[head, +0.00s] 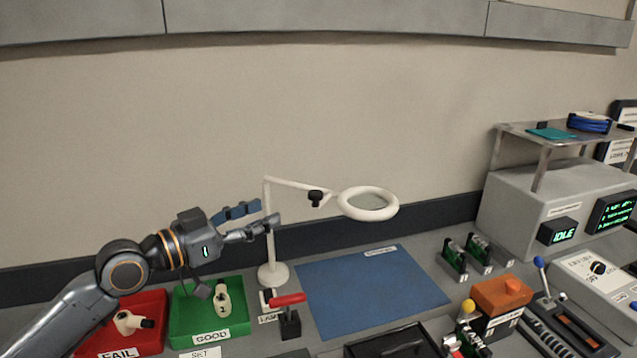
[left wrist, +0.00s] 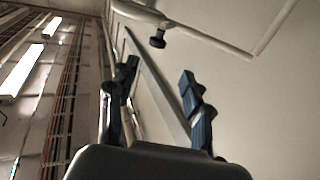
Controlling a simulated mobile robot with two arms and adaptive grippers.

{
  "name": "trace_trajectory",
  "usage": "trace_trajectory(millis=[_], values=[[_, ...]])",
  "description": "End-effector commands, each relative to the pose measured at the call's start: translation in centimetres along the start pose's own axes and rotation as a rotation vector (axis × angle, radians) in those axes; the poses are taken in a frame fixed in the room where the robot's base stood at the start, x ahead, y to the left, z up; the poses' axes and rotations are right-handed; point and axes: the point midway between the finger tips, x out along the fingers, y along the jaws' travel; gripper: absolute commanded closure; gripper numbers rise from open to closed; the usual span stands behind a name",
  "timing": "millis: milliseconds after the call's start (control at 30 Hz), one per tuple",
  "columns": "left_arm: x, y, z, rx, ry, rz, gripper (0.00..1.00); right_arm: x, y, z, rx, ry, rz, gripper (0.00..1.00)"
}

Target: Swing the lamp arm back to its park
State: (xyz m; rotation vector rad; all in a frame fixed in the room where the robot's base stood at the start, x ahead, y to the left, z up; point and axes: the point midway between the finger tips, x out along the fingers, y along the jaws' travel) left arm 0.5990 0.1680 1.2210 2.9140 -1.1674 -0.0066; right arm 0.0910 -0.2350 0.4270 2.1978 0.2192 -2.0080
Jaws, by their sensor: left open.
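A black knob (head: 315,198) hangs under the arm near the ring. My left gripper (head: 264,214) is open and empty at the post, below the arm; whether it touches the post I cannot tell. In the left wrist view the open fingers (left wrist: 160,88) show below the lamp arm (left wrist: 215,42) and knob (left wrist: 157,40). My right gripper is out of view.
A red FAIL bin (head: 150,303) and green GOOD bin (head: 190,335) hold pale parts. Green-sided fixtures (head: 455,262), an orange box (head: 500,295) and a grey IDLE machine (head: 520,205) are right. The blue mat is clear.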

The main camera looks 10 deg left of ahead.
Motion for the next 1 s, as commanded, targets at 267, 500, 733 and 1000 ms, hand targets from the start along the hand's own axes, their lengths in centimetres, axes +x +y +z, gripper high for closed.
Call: trace_trajectory(millis=[267,500,733,1000], values=[[4.3,0.1,-0.7,-0.003,0.004,0.002,0.5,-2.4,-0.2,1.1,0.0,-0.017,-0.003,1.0],[9.4,0.1,-0.5,-0.003,0.001,0.001,0.5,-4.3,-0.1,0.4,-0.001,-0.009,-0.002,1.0],[12.7,0.0,-0.2,-0.001,0.001,0.0,0.5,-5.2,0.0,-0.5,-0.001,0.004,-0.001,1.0],[13.6,0.0,0.0,0.001,0.0,0.0,0.5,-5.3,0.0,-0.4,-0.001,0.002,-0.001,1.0]])
